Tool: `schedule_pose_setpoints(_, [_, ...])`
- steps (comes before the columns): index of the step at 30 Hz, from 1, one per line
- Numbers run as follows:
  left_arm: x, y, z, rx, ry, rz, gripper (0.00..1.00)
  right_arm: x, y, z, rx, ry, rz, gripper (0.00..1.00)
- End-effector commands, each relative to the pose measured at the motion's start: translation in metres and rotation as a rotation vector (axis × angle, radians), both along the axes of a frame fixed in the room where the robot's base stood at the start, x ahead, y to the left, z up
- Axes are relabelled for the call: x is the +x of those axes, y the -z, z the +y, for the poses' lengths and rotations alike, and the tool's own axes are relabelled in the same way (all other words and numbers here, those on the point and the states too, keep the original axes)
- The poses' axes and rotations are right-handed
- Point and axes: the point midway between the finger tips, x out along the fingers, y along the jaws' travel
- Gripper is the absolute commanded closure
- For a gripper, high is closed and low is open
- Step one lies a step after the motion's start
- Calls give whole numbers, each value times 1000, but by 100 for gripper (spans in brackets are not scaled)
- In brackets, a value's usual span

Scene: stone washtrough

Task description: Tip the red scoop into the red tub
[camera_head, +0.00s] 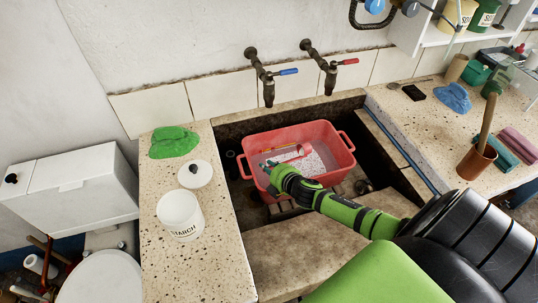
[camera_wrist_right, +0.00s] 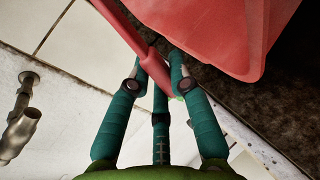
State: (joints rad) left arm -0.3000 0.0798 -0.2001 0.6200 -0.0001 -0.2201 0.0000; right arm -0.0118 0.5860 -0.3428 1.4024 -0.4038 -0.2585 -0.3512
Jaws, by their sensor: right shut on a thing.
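The red tub (camera_head: 339,160) sits in the stone trough in the head view, with whitish material (camera_head: 312,163) inside it. My right gripper (camera_head: 268,168) is at the tub's near left side, at about rim height. It is shut on the red scoop (camera_head: 303,150), which reaches over the tub's inside; its tilt and contents are hard to tell. In the right wrist view my fingers (camera_wrist_right: 160,72) close around the red handle (camera_wrist_right: 130,30). A broad red surface (camera_wrist_right: 215,35), apparently the tub, is close beside them. My left gripper is not in view.
A white starch canister (camera_head: 180,214), its lid (camera_head: 195,174) and a green cloth (camera_head: 173,142) are on the left ledge. Two taps (camera_head: 267,85) (camera_head: 329,78) project above the trough.

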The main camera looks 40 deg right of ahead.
Motion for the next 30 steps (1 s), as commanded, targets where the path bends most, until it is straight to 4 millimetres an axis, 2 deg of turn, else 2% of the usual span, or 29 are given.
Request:
schedule_pose_setpoints(11, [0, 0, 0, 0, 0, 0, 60, 0, 0, 0, -1, 0, -1, 100])
schedule_pose_setpoints(21, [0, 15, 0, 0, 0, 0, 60, 0, 19, 2, -134, 0, 13, 100])
schedule_pose_setpoints(30, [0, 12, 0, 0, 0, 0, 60, 0, 16, 1, -134, -1, 13, 100])
